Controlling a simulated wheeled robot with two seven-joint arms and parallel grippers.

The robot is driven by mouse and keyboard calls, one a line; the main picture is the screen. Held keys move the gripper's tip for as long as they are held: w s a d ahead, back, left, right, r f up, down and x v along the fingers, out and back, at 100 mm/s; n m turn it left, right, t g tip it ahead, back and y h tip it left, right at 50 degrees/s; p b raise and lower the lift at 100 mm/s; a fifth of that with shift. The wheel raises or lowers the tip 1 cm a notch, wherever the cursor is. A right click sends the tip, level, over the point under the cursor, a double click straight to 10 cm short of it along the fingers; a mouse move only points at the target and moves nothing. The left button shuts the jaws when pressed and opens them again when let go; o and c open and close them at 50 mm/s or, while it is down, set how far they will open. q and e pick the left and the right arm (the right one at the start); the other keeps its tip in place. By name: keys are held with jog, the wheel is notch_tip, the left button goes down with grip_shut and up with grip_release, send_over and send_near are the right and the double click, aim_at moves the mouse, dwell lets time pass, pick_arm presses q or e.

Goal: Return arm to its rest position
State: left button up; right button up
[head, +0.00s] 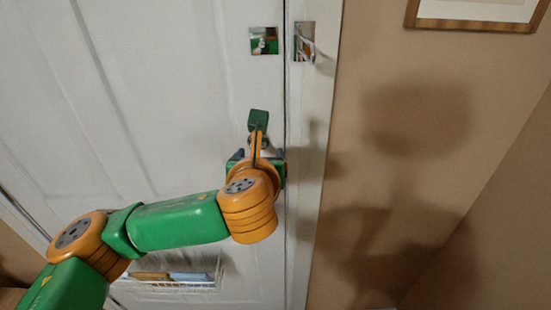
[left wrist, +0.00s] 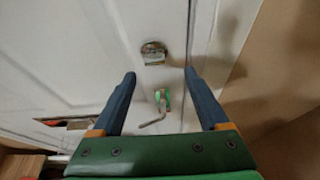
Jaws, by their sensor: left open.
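A white door (head: 165,120) fills much of the head view. My left gripper (head: 260,154) is in front of it, below a square mirror-like lock plate (head: 265,40). In the left wrist view my left gripper (left wrist: 160,78) is open, with two dark blue fingers apart and nothing held. A metal door lever (left wrist: 152,123) with a green-tinted plate (left wrist: 163,98) appears between the fingers in that view; I cannot tell how far it is from them. The lock plate (left wrist: 153,53) shows beyond the fingertips. My right gripper is not in view.
A shiny plate (head: 304,42) is on the white door frame (head: 312,150). A tan wall (head: 400,130) with a framed picture (head: 475,12) is to the right. Open space lies right of the arm.

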pick_arm(q)
jog(key=s+a+f+n+g+h, duration=0.1)
jog(key=s+f+n+g, duration=0.15)
jog(key=f+n, duration=0.4)
jog(key=s+f+n+g+h, duration=0.1)
jog(key=s+f+n+g, duration=0.1)
jog(key=s+f+n, duration=0.4)
jog(key=s+a+f+n+g+h, duration=0.1)
jog(key=f+n+g+h, duration=0.1)
jog(key=f+n, duration=0.4)
jog(key=s+a+f+n+g+y, duration=0.3)
jog(key=s+a+f+n+y, duration=0.1)
jog(key=s+a+f+n, duration=1.05)
jog(key=s+a+f+n+g+b, duration=0.1)
jog(key=s+f, duration=0.1)
jog(key=f, duration=0.7)
jog(key=s+f+g+b, duration=0.1)
jog(key=s+f, duration=0.1)
jog(key=f, duration=0.7)
jog(key=s+a+f+b, duration=0.1)
jog(key=s+a+f, duration=0.1)
jog(key=s+f, duration=0.9)
jog(key=shift+s+a+m+g+b, duration=0.3)
jog(key=shift+s+g, duration=0.15)
jog(key=shift+s, duration=0.25)
